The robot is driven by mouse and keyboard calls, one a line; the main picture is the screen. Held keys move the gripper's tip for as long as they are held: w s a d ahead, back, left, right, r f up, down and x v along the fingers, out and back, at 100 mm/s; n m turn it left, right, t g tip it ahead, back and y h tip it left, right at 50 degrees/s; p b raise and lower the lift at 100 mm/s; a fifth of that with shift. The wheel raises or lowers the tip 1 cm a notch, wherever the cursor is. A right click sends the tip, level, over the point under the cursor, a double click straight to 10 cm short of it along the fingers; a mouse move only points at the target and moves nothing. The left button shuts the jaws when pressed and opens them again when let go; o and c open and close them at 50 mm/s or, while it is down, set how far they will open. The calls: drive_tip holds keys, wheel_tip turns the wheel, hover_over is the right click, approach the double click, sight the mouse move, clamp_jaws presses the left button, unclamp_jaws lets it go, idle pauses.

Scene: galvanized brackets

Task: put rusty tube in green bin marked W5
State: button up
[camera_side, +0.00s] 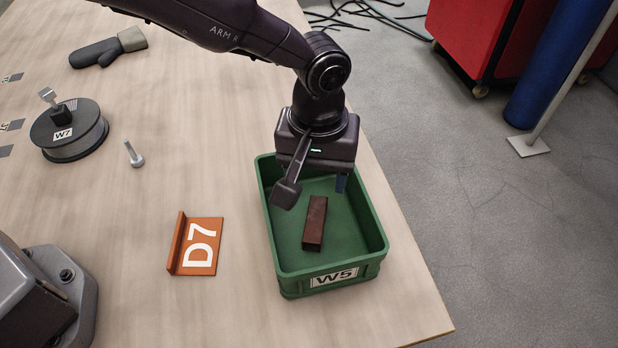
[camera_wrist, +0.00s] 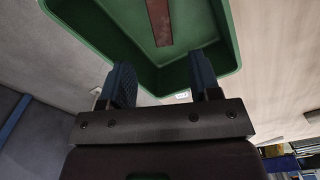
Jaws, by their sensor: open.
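The rusty tube (camera_side: 315,223) is a short brown square-section piece. It lies inside the green bin (camera_side: 328,272), which carries a W5 label on its near wall. My gripper (camera_side: 314,190) is above the far part of the bin, open and empty, apart from the tube. In the wrist view the two fingers of my gripper (camera_wrist: 160,84) are spread apart. The tube (camera_wrist: 159,20) shows beyond them on the floor of the green bin (camera_wrist: 100,45), with its upper end cut off by the picture edge.
An orange D7 bracket (camera_side: 202,246) stands left of the bin. A W7 spool (camera_side: 70,132), a bolt (camera_side: 134,154) and a dark glove (camera_side: 105,50) lie further left. The table edge runs close along the bin's right side. Table around the bolt is clear.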

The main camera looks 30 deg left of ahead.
drive_tip(key=shift+r, duration=0.2)
drive_tip(key=s+a+r+m+t+h, duration=0.1)
drive_tip(key=s+a+r, duration=0.1)
drive_tip(key=a+r, duration=0.7)
drive_tip(key=s+a+r+m+t, duration=0.1)
drive_tip(key=s+a+r, duration=0.1)
drive_tip(key=a+r, duration=0.65)
drive_tip(key=s+a+r+m+t+y, duration=0.1)
drive_tip(key=s+a+r+m+t, duration=0.1)
drive_tip(key=s+a, duration=1)
drive_tip(key=s+r+t, duration=0.1)
drive_tip(key=s, duration=0.2)
drive_tip(key=shift+s+r+m+t, duration=0.15)
drive_tip(key=shift+r+m+t, duration=0.1)
drive_tip(key=shift+m+t, duration=0.05)
